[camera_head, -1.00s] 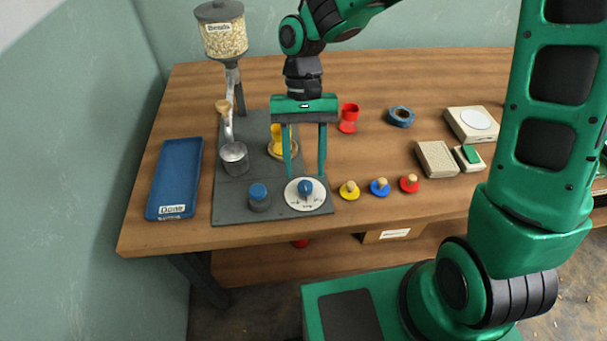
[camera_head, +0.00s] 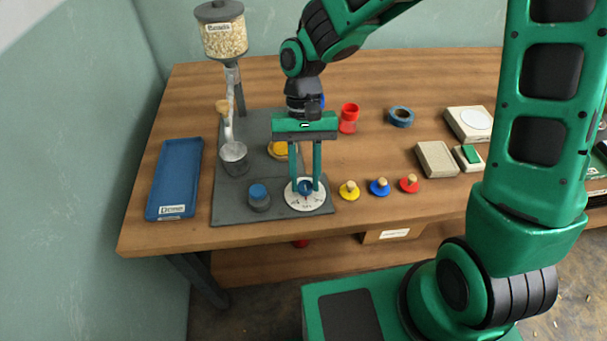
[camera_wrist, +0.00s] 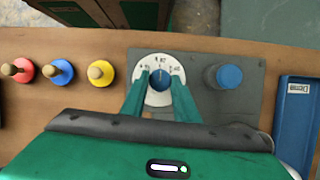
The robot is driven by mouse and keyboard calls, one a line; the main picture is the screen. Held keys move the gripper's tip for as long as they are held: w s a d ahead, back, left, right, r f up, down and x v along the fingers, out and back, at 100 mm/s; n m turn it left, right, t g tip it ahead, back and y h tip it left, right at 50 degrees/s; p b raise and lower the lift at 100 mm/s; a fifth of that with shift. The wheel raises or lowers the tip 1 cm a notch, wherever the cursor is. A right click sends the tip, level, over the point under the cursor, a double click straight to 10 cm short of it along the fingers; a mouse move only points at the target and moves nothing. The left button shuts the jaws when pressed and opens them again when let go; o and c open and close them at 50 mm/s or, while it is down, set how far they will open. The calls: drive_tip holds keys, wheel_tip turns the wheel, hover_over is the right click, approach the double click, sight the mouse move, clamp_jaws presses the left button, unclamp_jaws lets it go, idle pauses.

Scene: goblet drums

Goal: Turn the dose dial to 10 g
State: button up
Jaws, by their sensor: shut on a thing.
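The dose dial is a white disc (camera_head: 308,207) with marks around its edge and a blue knob (camera_head: 305,187) at its centre. It sits at the front right of the dark grey base plate (camera_head: 232,208). My gripper (camera_head: 305,187) points down over the dial and is shut on the blue knob. In the wrist view the two green fingers reach either side of the knob (camera_wrist: 159,80). The white disc (camera_wrist: 159,96) shows several small labels there, too small to read surely. The fingers partly hide the disc.
A blue button (camera_head: 258,193) stands left of the dial. Yellow (camera_head: 349,191), blue (camera_head: 380,187) and red (camera_head: 409,184) knobbed discs stand to its right. A blue tray (camera_head: 174,180) lies far left.

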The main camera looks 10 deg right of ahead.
drive_tip(key=n, duration=0.1)
drive_tip(key=n+h, duration=0.1)
drive_tip(key=n, duration=0.2)
drive_tip(key=shift+a+n+h, duration=0.25)
drive_tip(key=shift+n+h, duration=0.15)
drive_tip(key=shift+n+t+h, duration=0.3)
drive_tip(key=shift+n+h, duration=0.15)
drive_tip(key=shift+n, duration=0.8)
drive_tip(key=shift+n+t+h, duration=0.3)
drive_tip(key=shift+n+h, duration=0.15)
drive_tip(key=shift+n, duration=0.8)
drive_tip(key=o, duration=1)
drive_tip(key=shift+o, duration=0.2)
drive_tip(key=shift+r, duration=0.1)
